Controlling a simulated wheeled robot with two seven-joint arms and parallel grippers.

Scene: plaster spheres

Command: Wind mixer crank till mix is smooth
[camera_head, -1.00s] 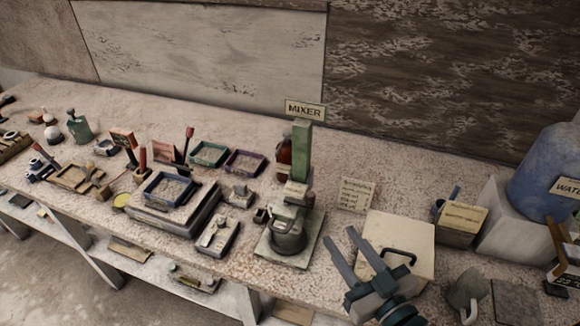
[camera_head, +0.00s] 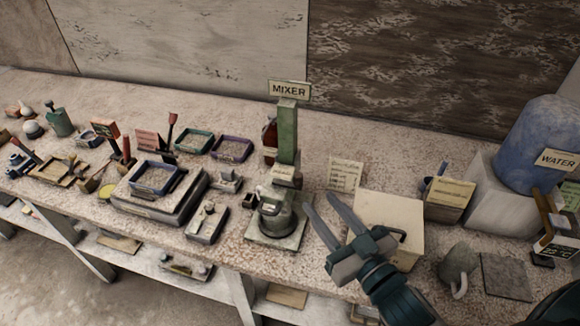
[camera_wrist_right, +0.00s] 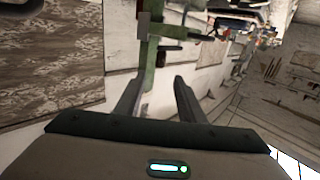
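The mixer is a green post (camera_head: 287,135) with a sign reading MIXER (camera_head: 290,91) on top. A grey pot (camera_head: 274,217) sits on its square base plate (camera_head: 290,238). A crank cannot be made out clearly, and the mix inside the pot is not visible. My right gripper (camera_head: 324,206) is open and empty, just right of the pot and apart from it. In the right wrist view the two fingers (camera_wrist_right: 158,95) are spread, with the green post (camera_wrist_right: 150,50) beyond them. My left gripper is not in view.
A cream box with a dark handle (camera_head: 390,218) stands right of the mixer, close by my right gripper. A grey mug (camera_head: 456,268) and a blue WATER container (camera_head: 535,145) are farther right. A scale with a blue tray (camera_head: 155,178) is on the left.

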